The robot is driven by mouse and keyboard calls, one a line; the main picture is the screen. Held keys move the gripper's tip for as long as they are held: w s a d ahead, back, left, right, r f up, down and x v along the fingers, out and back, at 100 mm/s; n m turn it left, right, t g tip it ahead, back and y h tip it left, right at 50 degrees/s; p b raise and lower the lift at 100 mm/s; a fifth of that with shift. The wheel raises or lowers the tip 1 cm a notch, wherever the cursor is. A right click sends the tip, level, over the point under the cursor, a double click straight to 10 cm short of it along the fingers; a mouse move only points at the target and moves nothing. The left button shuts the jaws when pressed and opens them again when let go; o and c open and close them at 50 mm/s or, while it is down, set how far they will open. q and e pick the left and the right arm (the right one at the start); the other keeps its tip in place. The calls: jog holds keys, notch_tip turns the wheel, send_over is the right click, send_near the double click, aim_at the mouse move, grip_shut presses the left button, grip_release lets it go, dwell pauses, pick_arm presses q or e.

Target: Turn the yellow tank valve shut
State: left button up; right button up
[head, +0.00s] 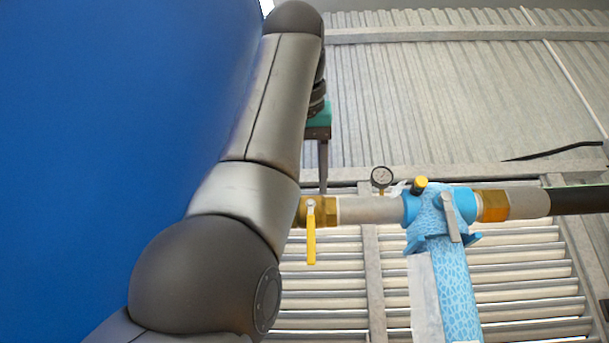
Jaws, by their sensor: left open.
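The yellow valve handle (311,238) hangs straight down from a brass valve body (330,211), across the line of the horizontal pipe. My arm hides the left end of the brass body. My left gripper (323,181) is above the valve, pointing down, with a teal part and a dark finger showing. It is open, and its other finger is hidden behind my arm or the visible finger. The fingertip shows just above the brass body in the picture; I cannot tell the gap in depth. The large blue tank (110,110) fills the left side. My right gripper is out of view.
The grey pipe (370,210) runs right to a blue fitting (438,207) with a yellow cap (420,185) and a grey lever (450,218). A pressure gauge (381,177) stands on the pipe. A patterned blue pipe (456,290) runs down. Slatted metal panels lie behind.

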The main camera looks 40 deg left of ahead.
pick_arm(q)
jog(key=shift+v, duration=1)
